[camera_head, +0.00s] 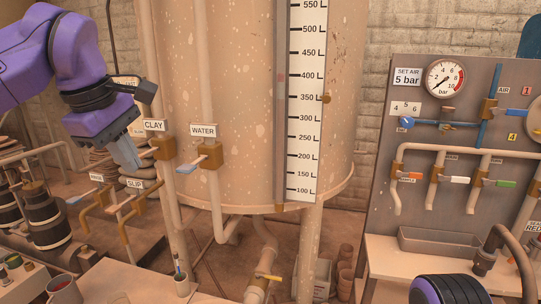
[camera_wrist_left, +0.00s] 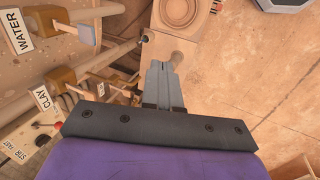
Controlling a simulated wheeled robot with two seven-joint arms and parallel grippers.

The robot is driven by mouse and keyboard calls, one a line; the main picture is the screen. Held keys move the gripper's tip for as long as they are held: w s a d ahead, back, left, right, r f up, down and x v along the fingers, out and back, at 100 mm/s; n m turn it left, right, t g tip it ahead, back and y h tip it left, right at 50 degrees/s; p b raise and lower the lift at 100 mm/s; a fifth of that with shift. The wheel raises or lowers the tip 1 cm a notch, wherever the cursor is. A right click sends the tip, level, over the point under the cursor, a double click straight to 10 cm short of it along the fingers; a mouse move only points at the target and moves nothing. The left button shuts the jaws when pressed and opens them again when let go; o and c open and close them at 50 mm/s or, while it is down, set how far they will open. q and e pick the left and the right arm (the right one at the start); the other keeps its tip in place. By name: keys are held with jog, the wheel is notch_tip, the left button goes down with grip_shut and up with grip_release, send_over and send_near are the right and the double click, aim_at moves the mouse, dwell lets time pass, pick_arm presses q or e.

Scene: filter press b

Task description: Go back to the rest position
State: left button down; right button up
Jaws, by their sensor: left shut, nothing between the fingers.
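A large tank (camera_head: 240,110) with a litre scale (camera_head: 304,100) stands in the middle. The WATER valve (camera_head: 210,155) is right of the CLAY valve. A panel (camera_head: 455,225) with a gauge (camera_head: 445,79) and several valves stands at the right. Pipes and cylinders crowd the lower left.

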pick_arm(q)
jog(key=w+a+f+n+t+y, duration=0.35)
jog(key=w+f+n+y, duration=0.4)
jog(key=f, duration=0.25)
jog(key=s+d+f+m+t, duration=0.15)
jog(key=f+m, duration=0.25)
jog(key=f, duration=1)
jog(key=d+f+m+t, duration=0.2)
jog(key=f+m, duration=0.1)
jog(key=f, duration=1.1)
jog(key=s+f+m+g+h+b, duration=0.1)
jog(key=s+f+m+g+h, duration=0.3)
jog(key=s+f, duration=1.2)
jog(key=s+a+f+m+g, duration=0.1)
jog(key=s+a+f+m, duration=0.1)
jog(key=s+f, duration=0.3)
jog(key=s+a+f+m+g, duration=0.2)
jog(key=s+f, duration=0.3)
jog(key=s, duration=0.9)
jog(key=shift+s+a+m+g+y+b, duration=0.3)
jog(key=shift+a+m+y, duration=0.15)
jog(key=shift+a, duration=0.4)
pick_arm(e)
jog(key=shift+f, duration=0.8)
